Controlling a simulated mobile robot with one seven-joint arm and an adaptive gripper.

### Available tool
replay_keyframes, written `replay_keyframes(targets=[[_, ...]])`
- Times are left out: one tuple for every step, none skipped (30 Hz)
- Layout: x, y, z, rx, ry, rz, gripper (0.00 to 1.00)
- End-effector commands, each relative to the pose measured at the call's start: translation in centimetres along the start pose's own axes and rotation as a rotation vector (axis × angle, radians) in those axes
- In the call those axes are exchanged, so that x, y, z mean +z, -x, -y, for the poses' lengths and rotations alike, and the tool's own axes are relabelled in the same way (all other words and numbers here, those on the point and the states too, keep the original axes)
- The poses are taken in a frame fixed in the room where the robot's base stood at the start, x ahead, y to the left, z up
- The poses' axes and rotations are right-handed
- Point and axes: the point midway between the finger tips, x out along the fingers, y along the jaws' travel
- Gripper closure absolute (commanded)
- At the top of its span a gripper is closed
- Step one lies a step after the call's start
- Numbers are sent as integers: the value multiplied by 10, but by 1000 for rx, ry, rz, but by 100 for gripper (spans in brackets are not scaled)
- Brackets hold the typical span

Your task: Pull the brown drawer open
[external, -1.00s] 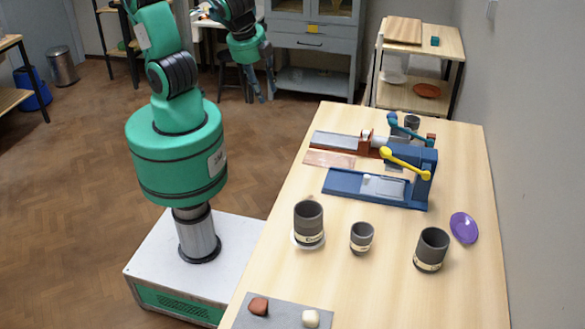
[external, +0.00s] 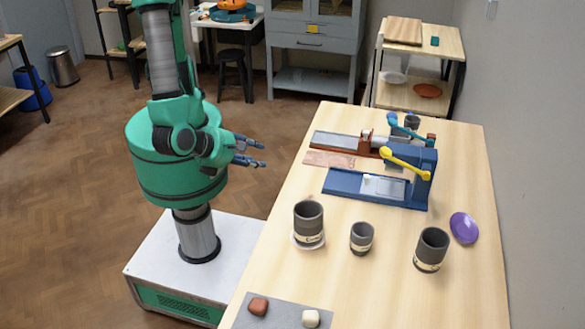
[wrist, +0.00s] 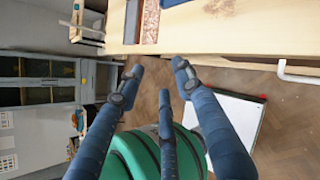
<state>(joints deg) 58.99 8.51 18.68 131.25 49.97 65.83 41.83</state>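No brown drawer front shows clearly in either view. In the wrist view a white bar handle (wrist: 300,78) juts from below the edge of the wooden table at the right; the front it belongs to is mostly out of frame. In the external view the side of the table (external: 405,285) facing me is hidden. My gripper (external: 262,155) is beside the left edge of the table, with a gap to it. Its blue fingers are spread and empty; in the wrist view the fingertips (wrist: 158,75) are well apart and left of the handle.
On the table stand a blue press with a yellow lever (external: 405,160), several dark cups, a purple plate (external: 464,228) and a grey board (external: 283,316) with two lumps. A grey cabinet (external: 314,40) stands behind. Floor between my base and the cabinet is clear.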

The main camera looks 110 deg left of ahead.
Motion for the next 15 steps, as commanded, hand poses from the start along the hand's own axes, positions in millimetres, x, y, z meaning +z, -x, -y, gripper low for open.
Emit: replay_keyframes(targets=[[-12, 1, 6, -14, -73, 39, 65], [-17, 2, 10, -23, -116, 63, 65], [-24, 3, 15, -36, -172, 94, 65], [-30, 5, 18, -44, -214, 119, 65], [-36, 6, 22, -54, -255, 143, 65], [-44, 7, 27, -64, -311, 176, 65], [-50, 8, 30, -74, -353, 202, 65], [-56, 9, 34, -82, -394, 226, 65], [-64, 11, 38, -94, -449, 261, 65], [-71, 13, 41, -102, -489, 287, 65], [-77, 14, 44, -109, -531, 314, 65], [-86, 16, 48, -120, -584, 350, 65], [-93, 17, 52, -128, -625, 377, 65], [-99, 18, 55, -136, -663, 404, 65], [-109, 20, 58, -145, -717, 441, 65]])
